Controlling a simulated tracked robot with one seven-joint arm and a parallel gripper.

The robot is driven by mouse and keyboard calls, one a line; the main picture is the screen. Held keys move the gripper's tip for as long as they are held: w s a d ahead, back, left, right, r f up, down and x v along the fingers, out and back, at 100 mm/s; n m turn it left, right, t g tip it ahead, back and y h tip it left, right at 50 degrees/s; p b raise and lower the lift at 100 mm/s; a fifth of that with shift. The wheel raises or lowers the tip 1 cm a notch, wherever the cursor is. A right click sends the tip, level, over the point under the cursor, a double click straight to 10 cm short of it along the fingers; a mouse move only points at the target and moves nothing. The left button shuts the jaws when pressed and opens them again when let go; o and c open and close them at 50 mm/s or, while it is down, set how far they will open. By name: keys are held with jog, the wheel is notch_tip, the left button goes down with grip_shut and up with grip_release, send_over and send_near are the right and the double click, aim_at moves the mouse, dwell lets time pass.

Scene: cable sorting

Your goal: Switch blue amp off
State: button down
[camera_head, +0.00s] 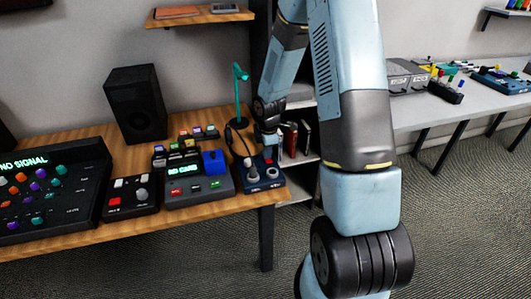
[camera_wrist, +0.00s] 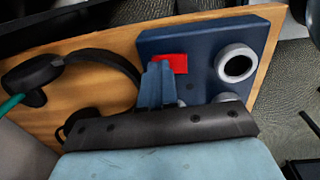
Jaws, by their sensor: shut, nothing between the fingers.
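The blue amp (camera_head: 262,184) is a small dark blue box at the right end of the wooden table. In the wrist view the blue amp (camera_wrist: 200,42) shows a red switch (camera_wrist: 176,62) and two round grey knobs, one (camera_wrist: 236,63) in full view and one partly hidden. My gripper (camera_wrist: 157,72) is shut and empty, its fingertips at the left edge of the red switch. I cannot tell whether they touch it. In the head view my gripper (camera_head: 267,143) is just above the back of the amp.
Headphones (camera_wrist: 95,60) lie beside the amp and a teal stand (camera_head: 238,95) rises behind it. A grey box with a blue block (camera_head: 213,162) is close on its left. A black speaker (camera_head: 137,103) and a large mixer (camera_head: 55,190) stand farther left. The table's right edge is near.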

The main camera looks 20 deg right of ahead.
jog(key=shift+s+f, duration=0.2)
jog(key=shift+s+a, duration=0.1)
jog(key=shift+s, duration=0.65)
jog(key=shift+r, duration=0.8)
notch_tip(320, 180, up, 12)
jog(key=s, duration=0.1)
jog(key=shift+r, duration=0.25)
jog(key=shift+s, duration=0.1)
